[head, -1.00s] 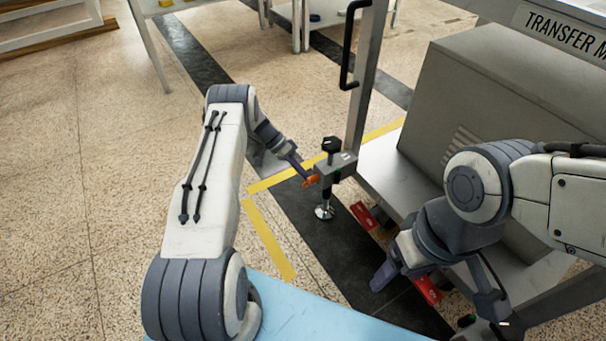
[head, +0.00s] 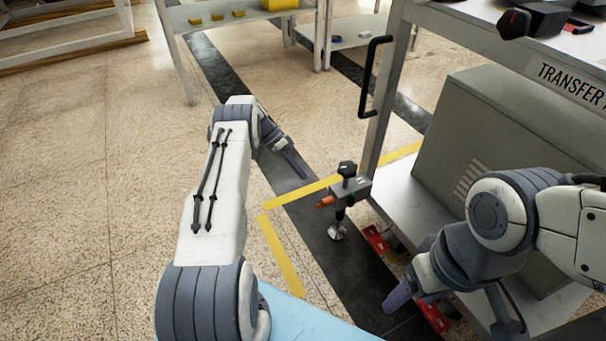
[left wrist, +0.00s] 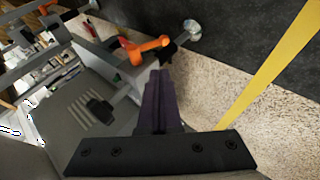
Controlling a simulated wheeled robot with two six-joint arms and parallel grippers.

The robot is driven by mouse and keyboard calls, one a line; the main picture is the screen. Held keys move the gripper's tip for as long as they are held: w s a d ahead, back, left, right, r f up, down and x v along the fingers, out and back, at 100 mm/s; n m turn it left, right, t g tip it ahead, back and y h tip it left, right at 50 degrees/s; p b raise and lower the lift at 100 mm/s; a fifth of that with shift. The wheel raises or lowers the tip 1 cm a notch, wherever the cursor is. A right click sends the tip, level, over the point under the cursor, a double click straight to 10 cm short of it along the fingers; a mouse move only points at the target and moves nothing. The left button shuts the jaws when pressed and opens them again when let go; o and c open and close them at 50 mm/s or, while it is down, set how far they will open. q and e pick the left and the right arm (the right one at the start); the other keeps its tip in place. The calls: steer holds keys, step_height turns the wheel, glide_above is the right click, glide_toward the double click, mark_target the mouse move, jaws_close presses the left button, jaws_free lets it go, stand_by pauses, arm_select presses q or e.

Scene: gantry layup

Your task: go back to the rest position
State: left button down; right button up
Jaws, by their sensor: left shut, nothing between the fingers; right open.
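My left gripper (head: 297,165) is shut and empty, in open air to the upper left of the clamp foot on the cart. It also shows in the left wrist view (left wrist: 160,82), its dark purple fingers together. My right gripper (head: 394,300) is at the lower right of the head view, low in front of the cart, and holds nothing that I can see. Its fingers are seen from the side, so the gap between them is hidden.
The transfer cart (head: 520,120) stands at the right with a black handle (head: 372,78). Its foot with an orange lever (head: 326,202) is near my left gripper; the lever also shows in the left wrist view (left wrist: 143,50). Yellow tape (head: 281,255) marks the floor. Left floor is clear.

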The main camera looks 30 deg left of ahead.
stand_by(0.3)
arm_select(q)
steer(key=s+d+r+n+y, duration=0.45)
steer(key=d+r+y, duration=0.2)
steer(key=r, duration=0.55)
steer(key=s+d+r+n+t+y, duration=0.1)
steer(key=s+d+r+t, duration=0.15)
steer(key=s, duration=0.55)
steer(key=s+d+r+t+y, duration=0.15)
steer(key=s+d+r, duration=0.25)
steer(key=s, duration=0.5)
steer(key=s+d+r+m+g+h+p, duration=0.1)
steer(key=s+d+r+m+g+p, duration=0.2)
steer(key=s+d+r+m+p, duration=0.85)
step_height(320, 180, up, 44)
steer(key=s+d+n+p, duration=0.2)
steer(key=n+p, duration=0.2)
steer(key=p, duration=3.4)
steer(key=shift+s, duration=0.25)
